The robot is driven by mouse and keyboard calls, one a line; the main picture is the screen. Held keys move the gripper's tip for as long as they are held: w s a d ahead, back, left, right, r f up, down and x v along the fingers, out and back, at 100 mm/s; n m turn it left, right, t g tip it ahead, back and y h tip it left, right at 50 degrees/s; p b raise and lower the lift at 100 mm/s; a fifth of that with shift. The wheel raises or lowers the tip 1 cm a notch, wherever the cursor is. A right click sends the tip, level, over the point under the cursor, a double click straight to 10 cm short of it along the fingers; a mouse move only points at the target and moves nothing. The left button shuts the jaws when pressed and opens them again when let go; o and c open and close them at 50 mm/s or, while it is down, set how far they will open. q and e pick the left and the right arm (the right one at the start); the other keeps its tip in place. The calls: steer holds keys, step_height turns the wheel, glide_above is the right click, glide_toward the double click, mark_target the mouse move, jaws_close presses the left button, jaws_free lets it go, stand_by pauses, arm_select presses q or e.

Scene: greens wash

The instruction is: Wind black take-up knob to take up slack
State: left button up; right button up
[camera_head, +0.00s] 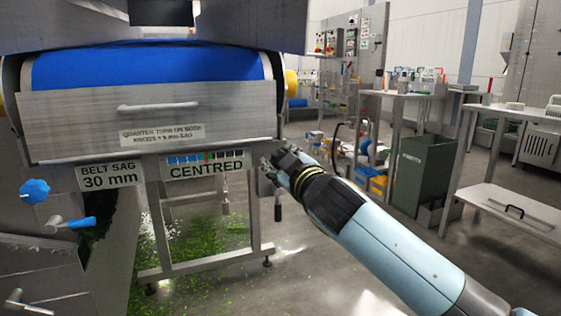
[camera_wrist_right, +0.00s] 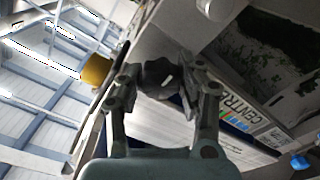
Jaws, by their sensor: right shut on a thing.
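The black take-up knob (camera_wrist_right: 160,78) sits between the fingers of my right gripper (camera_wrist_right: 160,92) in the right wrist view, and the fingers are shut on it. In the head view my right gripper (camera_head: 277,167) is at the right end of the conveyor, beside the CENTRED gauge (camera_head: 206,165), and mostly hides the knob. A "BELT SAG 30 mm" sign (camera_head: 109,176) hangs at the left. The blue belt (camera_head: 150,66) runs above a grey panel (camera_head: 200,105) with a handle. My left gripper is not in view.
A blue star knob (camera_head: 35,191) and a blue-handled lever (camera_head: 80,222) stick out at the left. Green scraps (camera_head: 205,240) lie on the floor under the frame. A dark green bin (camera_head: 421,172) and benches stand at the right. The floor near my right arm is open.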

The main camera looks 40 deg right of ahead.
steer(key=shift+f, duration=0.15)
steer(key=o, duration=1.2)
steer(key=shift+s, duration=0.35)
steer(key=v, duration=1.1)
steer(key=shift+s+a, duration=0.2)
